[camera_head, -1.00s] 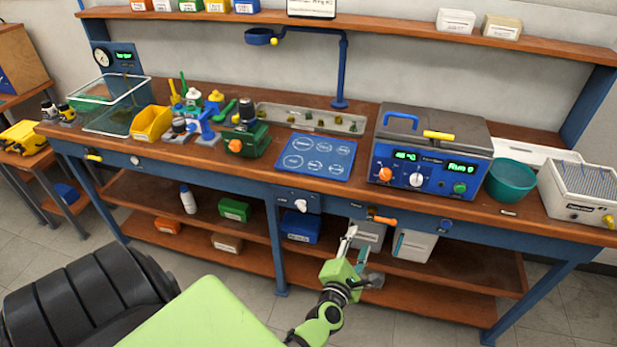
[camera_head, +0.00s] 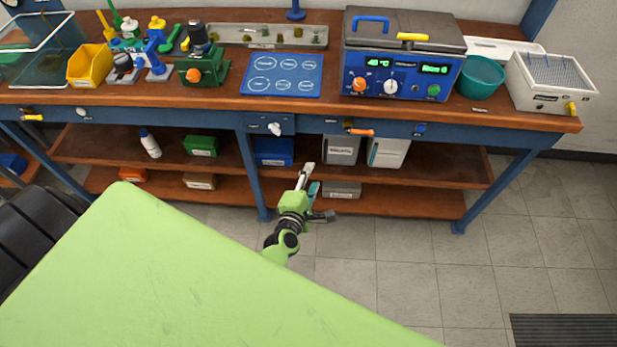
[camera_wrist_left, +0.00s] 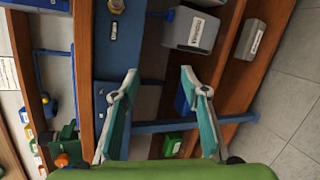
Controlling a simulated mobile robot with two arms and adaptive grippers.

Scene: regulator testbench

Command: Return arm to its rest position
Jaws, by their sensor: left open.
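My left gripper (camera_head: 308,181) is in front of the workbench, below the bench top and at about the height of the lower shelves. It is empty, and its arm is partly hidden behind my large green body part in the foreground. In the left wrist view the left gripper (camera_wrist_left: 158,112) shows two separate fingers with teal pads and a wide gap between them. Nothing is between the fingers. The bench's shelves and legs lie beyond them. My right gripper is not in view.
The workbench (camera_head: 200,98) holds a blue heating unit (camera_head: 400,70), a teal bowl (camera_head: 480,77), a blue mat (camera_head: 283,75) and a yellow bin (camera_head: 95,66). Boxes (camera_head: 341,149) and a white bottle (camera_head: 150,143) stand on its shelves.

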